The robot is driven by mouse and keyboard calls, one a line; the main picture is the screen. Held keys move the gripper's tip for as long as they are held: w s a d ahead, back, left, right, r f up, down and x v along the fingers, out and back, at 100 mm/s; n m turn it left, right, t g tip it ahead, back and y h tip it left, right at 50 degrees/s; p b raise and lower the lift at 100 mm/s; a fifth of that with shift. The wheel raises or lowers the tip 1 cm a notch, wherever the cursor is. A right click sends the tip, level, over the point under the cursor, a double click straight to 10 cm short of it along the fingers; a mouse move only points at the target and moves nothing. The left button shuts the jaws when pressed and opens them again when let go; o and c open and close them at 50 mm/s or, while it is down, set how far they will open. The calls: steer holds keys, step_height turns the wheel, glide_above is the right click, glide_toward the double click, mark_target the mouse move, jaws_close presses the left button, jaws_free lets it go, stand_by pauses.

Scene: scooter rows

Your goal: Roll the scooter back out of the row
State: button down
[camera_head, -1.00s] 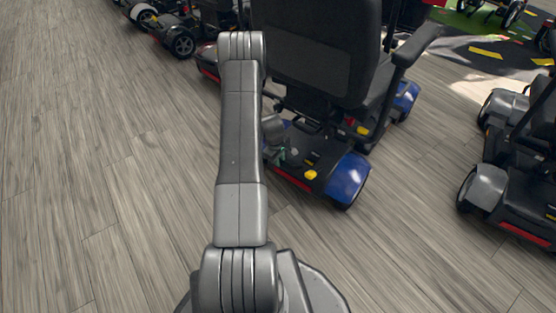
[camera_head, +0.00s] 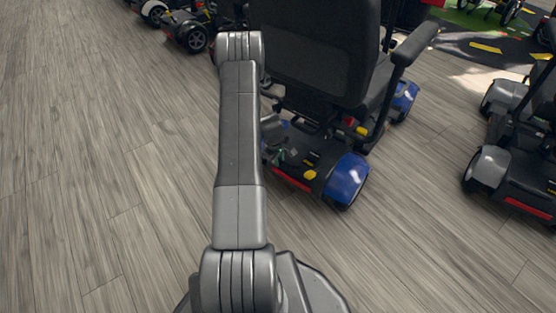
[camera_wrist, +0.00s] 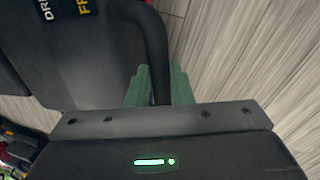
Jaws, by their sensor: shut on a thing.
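A blue mobility scooter (camera_head: 346,178) with a black seat (camera_head: 307,58) stands just ahead of me, its rear towards me. My arm reaches forward to its left rear side. In the wrist view my gripper (camera_wrist: 160,86) has green fingers, shut around a black bar of the scooter (camera_wrist: 153,40). Part of a dark panel with white and yellow lettering shows beside the bar.
Another scooter with grey fenders (camera_head: 488,166) stands to the right, a gap of floor between. More scooters (camera_head: 188,30) stand at the far left. Wood-plank floor (camera_head: 90,170) is clear at the left and in front. A green and dark patterned area (camera_head: 482,28) lies at the back right.

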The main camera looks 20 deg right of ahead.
steer(key=c, duration=1.3)
jaws_free()
steer(key=shift+r, duration=0.1)
step_height(320, 180, up, 13)
steer(key=s+a+p, duration=0.1)
steer(key=a+p, duration=0.1)
steer(key=p, duration=0.2)
steer(key=shift+s+r, duration=0.2)
steer(key=shift+s, duration=0.1)
steer(key=shift+a, duration=0.1)
